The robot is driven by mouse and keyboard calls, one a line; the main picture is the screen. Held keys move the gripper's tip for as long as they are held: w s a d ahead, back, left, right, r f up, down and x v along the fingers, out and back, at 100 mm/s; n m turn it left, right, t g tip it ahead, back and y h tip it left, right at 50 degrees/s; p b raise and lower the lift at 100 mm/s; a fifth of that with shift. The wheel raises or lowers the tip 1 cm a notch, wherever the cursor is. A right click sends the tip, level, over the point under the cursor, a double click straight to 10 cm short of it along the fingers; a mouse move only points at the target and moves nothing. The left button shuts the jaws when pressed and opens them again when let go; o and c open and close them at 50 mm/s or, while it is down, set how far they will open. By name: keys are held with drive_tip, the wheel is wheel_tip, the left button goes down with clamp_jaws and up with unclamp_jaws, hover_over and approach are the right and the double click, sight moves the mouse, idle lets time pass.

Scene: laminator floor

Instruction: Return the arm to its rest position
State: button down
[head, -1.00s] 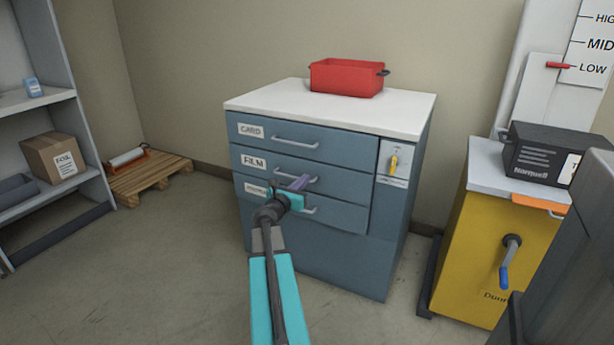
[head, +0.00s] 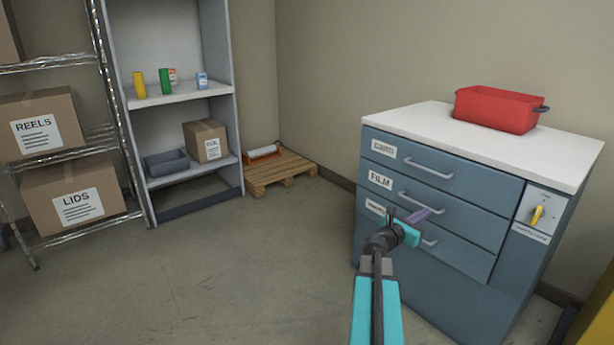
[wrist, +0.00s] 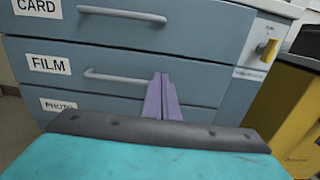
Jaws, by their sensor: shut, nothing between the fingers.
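My arm reaches forward from the bottom of the head view, with its teal links and dark joints stretched out low. My gripper (head: 428,214) has purple fingers, which are together with nothing between them. It also shows in the wrist view (wrist: 162,98), in front of the blue drawer cabinet (wrist: 120,55). In the head view the cabinet (head: 440,270) stands at the right, and the gripper overlaps its lower drawers. All its drawers look shut. I cannot tell whether the fingers touch the cabinet front.
A red bin (head: 497,110) sits on the cabinet's white top. A yellow switch (head: 537,215) is on its right side panel. A shelf unit (head: 185,92), a pallet (head: 280,172) and a wire rack with boxes (head: 70,195) stand at the left. The floor between is clear.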

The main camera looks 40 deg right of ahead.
drive_tip(key=w+a+f+n+t+y+p, duration=0.1)
drive_tip(key=w+a+f+n+t+p, duration=0.1)
drive_tip(key=w+a+p, duration=0.4)
drive_tip(key=w+a+f+n+t+y+p, duration=0.1)
drive_tip(key=w+a+f+n+t+p, duration=0.1)
drive_tip(key=w+a, duration=0.65)
drive_tip(key=w+a+f+m+y+p, duration=0.15)
drive_tip(key=a+f+p, duration=0.3)
drive_tip(key=a, duration=0.45)
drive_tip(key=w+a+f+y+p, duration=0.25)
drive_tip(key=a+f, duration=0.35)
drive_tip(key=a, duration=0.3)
drive_tip(key=s+a+f+m+g+y+p, duration=0.25)
drive_tip(key=s+a+f, duration=0.4)
drive_tip(key=a, duration=0.35)
drive_tip(key=s+a+f+m+g+y+p, duration=0.1)
drive_tip(key=s+a+f+m+y+p, duration=0.3)
drive_tip(key=s+a, duration=0.45)
drive_tip(key=s+a+f+m+g+y+p, duration=0.2)
drive_tip(key=s+a+m+g+y, duration=0.3)
drive_tip(key=s+a+m, duration=0.9)
drive_tip(key=shift+s+a+f+g, duration=0.5)
drive_tip(key=shift+a+f, duration=0.2)
drive_tip(key=shift+a, duration=1.45)
